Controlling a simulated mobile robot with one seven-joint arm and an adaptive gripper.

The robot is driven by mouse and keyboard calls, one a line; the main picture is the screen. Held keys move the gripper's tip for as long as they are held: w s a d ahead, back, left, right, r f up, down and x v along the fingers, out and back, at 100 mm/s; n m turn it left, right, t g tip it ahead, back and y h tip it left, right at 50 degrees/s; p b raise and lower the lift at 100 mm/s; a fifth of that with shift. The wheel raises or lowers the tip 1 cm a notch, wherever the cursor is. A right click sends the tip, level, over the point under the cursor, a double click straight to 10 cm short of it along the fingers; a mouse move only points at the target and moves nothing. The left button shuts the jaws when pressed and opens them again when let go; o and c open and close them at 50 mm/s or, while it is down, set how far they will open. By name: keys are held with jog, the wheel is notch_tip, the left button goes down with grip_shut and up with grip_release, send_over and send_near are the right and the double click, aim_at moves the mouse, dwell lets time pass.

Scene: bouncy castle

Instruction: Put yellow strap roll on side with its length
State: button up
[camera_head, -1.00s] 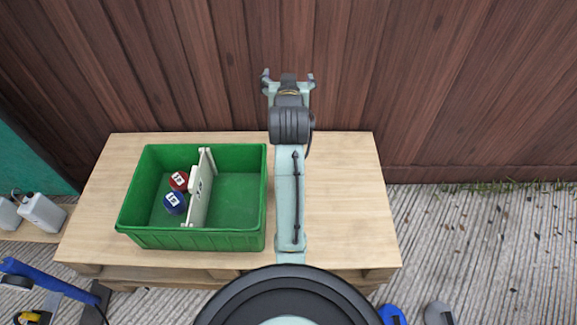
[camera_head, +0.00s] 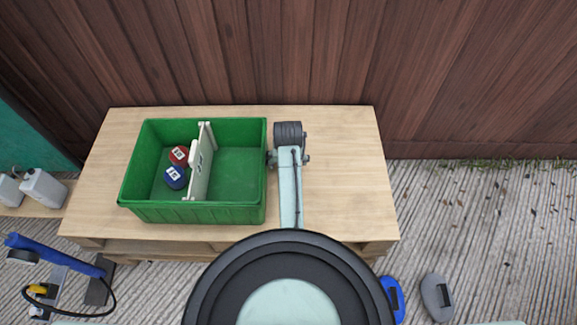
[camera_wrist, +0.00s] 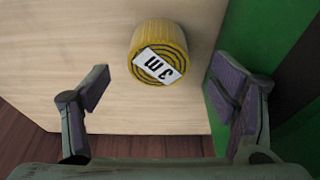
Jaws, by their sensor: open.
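The yellow strap roll (camera_wrist: 158,55) stands on the wooden table top in the wrist view, its spiral end facing up with a white "3 m" label. It lies ahead of and between the fingers of my open, empty gripper (camera_wrist: 160,82), without visible contact. In the head view my arm hides the roll. The green crate (camera_head: 190,214) stands just left of my gripper. A pale divider (camera_head: 203,165) splits it. A red roll (camera_head: 179,155) and a blue roll (camera_head: 175,178) sit left of the divider; their labels are too small to read. The right compartment looks empty.
The crate wall (camera_wrist: 277,65) is close beside the right finger in the wrist view. The table (camera_head: 350,185) is clear to the right of my arm. A wooden wall (camera_head: 300,55) rises behind the table.

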jog(key=p+x, duration=0.1)
jog(key=x, duration=0.4)
jog(key=shift+d+f, duration=0.1)
jog(key=c, duration=1.4)
jog(key=shift+c, duration=0.5)
